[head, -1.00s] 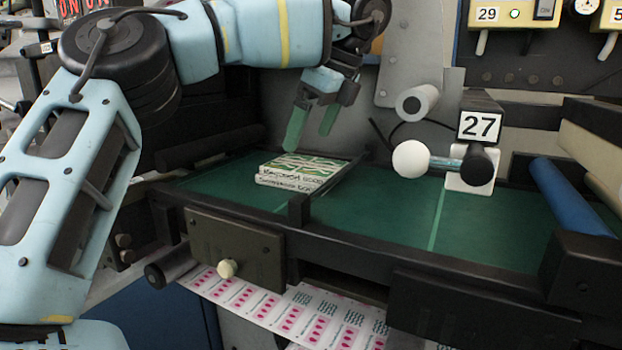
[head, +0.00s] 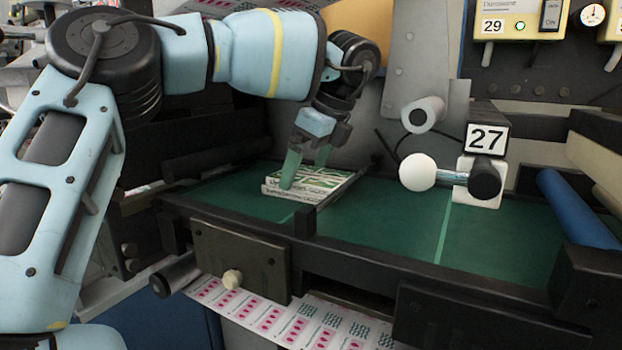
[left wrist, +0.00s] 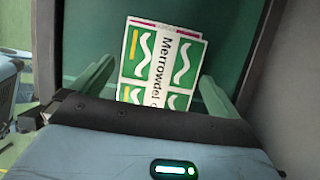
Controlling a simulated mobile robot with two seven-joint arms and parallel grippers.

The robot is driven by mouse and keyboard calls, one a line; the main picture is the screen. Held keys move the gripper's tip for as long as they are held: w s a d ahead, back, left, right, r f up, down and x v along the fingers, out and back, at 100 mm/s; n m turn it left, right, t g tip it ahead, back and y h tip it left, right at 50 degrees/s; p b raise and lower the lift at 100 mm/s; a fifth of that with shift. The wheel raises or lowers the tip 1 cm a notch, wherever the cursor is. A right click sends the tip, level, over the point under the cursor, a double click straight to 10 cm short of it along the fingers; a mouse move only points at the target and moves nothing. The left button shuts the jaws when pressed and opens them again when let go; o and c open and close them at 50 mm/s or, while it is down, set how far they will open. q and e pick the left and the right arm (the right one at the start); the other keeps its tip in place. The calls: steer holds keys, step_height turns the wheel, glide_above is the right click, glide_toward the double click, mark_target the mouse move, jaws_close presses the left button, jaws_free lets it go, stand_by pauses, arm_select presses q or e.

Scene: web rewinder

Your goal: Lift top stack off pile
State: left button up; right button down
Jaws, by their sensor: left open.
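A pile of flat printed stacks (head: 292,190), white with green label patterns and black lettering on its side, lies on the green table bed (head: 385,225) near its left end. In the left wrist view the top stack (left wrist: 161,62) shows green panels with white waves and the word "Merrowdel". My left gripper (head: 306,172) is open, pointing down right at the pile. In the left wrist view its fingers (left wrist: 158,88) stand apart on either side of the stack, with gaps between. The near side of the pile is partly hidden by a finger. My right gripper is not in view.
A white ball knob (head: 417,173) and a block marked 27 (head: 486,138) stand further right. A blue roller (head: 577,210) lies at the right end. The bed between is clear.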

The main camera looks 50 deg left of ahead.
mark_target(304, 176)
arm_select(q)
steer(key=c, duration=0.9)
steer(key=shift+r, duration=0.1)
steer(key=shift+r, duration=1.6)
steer(key=shift+s+d+r+b, duration=0.15)
steer(key=shift+s+b, duration=0.25)
steer(key=shift+s, duration=0.25)
steer(key=s+d+b, duration=0.1)
steer(key=s, duration=0.3)
steer(key=s+d+r+b, duration=0.1)
steer(key=s, duration=0.4)
steer(key=s+d+b, duration=0.1)
steer(key=s, duration=0.4)
steer(key=shift+s+d+r, duration=0.15)
steer(key=shift+d, duration=0.1)
